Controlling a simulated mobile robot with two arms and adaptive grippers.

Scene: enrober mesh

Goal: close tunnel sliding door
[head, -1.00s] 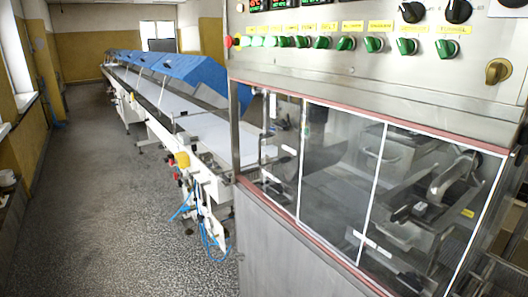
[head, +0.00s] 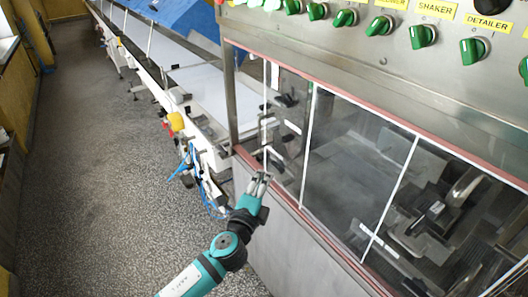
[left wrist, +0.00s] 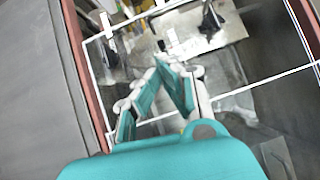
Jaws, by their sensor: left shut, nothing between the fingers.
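The tunnel's sliding door is a row of clear panes with thin white edges (head: 345,140) in a red-edged frame on the steel machine. A small white piece shows on the left pane (head: 293,127) and another lower right (head: 378,240). My left gripper (head: 263,177) is shut and empty, pointing up at the lower left corner of the window. I cannot tell whether it touches the pane. In the left wrist view its teal fingers (left wrist: 160,75) lie in front of a white-edged pane (left wrist: 225,70) and hide part of it. My right gripper is not in view.
A control panel with green knobs (head: 422,36) overhangs the window. A long white conveyor (head: 205,85) with a blue cover (head: 185,15) runs back at left. A yellow-capped part (head: 175,121) and blue hoses stand out near its end. Speckled floor (head: 90,200) at left is clear.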

